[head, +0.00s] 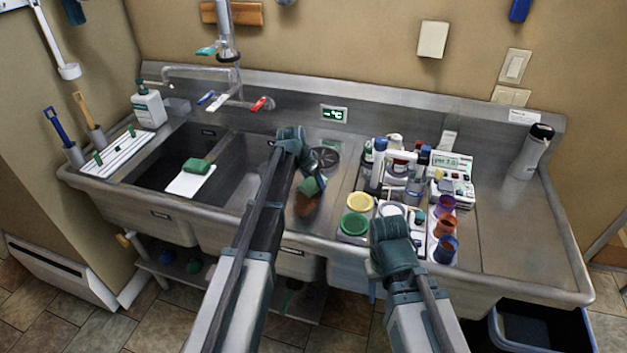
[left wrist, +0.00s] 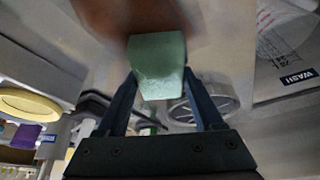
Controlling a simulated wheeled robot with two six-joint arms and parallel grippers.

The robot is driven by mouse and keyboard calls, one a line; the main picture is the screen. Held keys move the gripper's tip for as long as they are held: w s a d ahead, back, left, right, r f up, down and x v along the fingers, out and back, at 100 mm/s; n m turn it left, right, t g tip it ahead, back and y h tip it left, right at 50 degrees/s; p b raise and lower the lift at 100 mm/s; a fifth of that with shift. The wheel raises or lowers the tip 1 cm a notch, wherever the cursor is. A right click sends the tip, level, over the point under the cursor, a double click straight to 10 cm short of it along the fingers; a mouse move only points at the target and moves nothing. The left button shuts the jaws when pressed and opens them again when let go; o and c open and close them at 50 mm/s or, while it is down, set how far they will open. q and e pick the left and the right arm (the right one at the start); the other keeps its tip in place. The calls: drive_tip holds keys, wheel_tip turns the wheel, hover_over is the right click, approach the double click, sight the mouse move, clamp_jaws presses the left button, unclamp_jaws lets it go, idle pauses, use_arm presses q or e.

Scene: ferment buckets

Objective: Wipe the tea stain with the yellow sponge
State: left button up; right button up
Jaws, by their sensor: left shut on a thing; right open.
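My left gripper (head: 309,178) is shut on a small sponge-like block (head: 314,188), held low over the steel drainboard. The block's visible face looks green in both views; in the left wrist view the block (left wrist: 157,68) sits between the two fingers (left wrist: 160,88). I cannot make out a clear yellow side. A brown stain (head: 303,207) lies on the steel just beside and below the block, and shows blurred in the left wrist view (left wrist: 130,17). Whether the block touches the surface cannot be told. My right gripper (head: 390,238) is open and empty, in front of the cups.
A round drain (head: 325,157) is behind the block. The far-right steel is mostly clear.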

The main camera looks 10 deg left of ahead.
sight(311, 187)
use_arm(q)
drive_tip(key=shift+s+a, duration=0.1)
drive_tip(key=shift+s, duration=1.6)
drive_tip(key=shift+s+a+f, duration=0.1)
drive_tip(key=shift+s, duration=1.7)
drive_tip(key=shift+s, duration=0.1)
drive_tip(key=shift+s+a, duration=0.15)
drive_tip(key=shift+s, duration=1.45)
drive_tip(key=shift+s, duration=0.1)
drive_tip(key=shift+s, duration=1.6)
drive_tip(key=shift+f, duration=0.1)
